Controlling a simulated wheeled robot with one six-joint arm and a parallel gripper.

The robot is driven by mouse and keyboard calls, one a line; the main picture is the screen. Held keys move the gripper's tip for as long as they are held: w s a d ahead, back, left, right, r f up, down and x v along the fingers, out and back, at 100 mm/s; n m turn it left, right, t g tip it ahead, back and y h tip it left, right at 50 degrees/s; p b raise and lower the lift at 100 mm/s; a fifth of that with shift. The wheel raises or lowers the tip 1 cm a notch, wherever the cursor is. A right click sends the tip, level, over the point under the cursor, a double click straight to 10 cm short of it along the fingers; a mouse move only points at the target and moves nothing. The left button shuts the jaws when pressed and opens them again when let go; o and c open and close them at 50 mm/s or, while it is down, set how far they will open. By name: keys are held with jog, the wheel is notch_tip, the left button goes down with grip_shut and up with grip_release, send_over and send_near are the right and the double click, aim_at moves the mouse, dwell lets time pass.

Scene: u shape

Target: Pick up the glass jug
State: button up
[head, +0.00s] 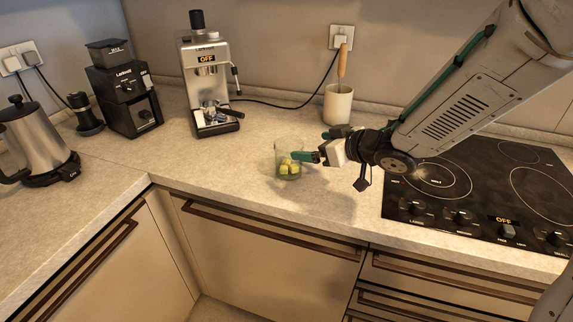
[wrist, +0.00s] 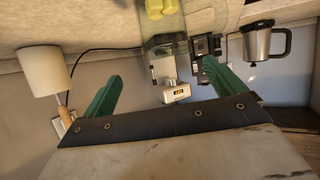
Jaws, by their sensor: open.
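The glass jug (head: 289,158) is clear and stands on the counter near its front edge, with several yellow-green chunks inside. In the wrist view, the jug (wrist: 166,38) shows at the top centre, partly cut off by the frame edge. My gripper (head: 316,146) is just right of the jug, its green fingers pointing left toward it. The wrist view shows my gripper (wrist: 160,69) open and empty, its fingers wide apart. The jug appears beyond the fingertips, roughly in line with the gap. I cannot tell whether one fingertip touches the glass.
A white crock (head: 338,104) with a wooden-handled tool stands behind my gripper. The espresso machine (head: 209,85), grinder (head: 125,98) and steel kettle (head: 37,140) are to the left. A black cooktop (head: 470,190) lies to the right. The counter in front of the espresso machine is clear.

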aim_at(279, 146)
jog(key=shift+y, duration=0.3)
jog(key=x, duration=0.8)
jog(key=shift+s+a+f, duration=0.25)
jog(key=shift+s+a, duration=0.05)
jog(key=shift+a, duration=0.1)
jog(key=c, duration=1.3)
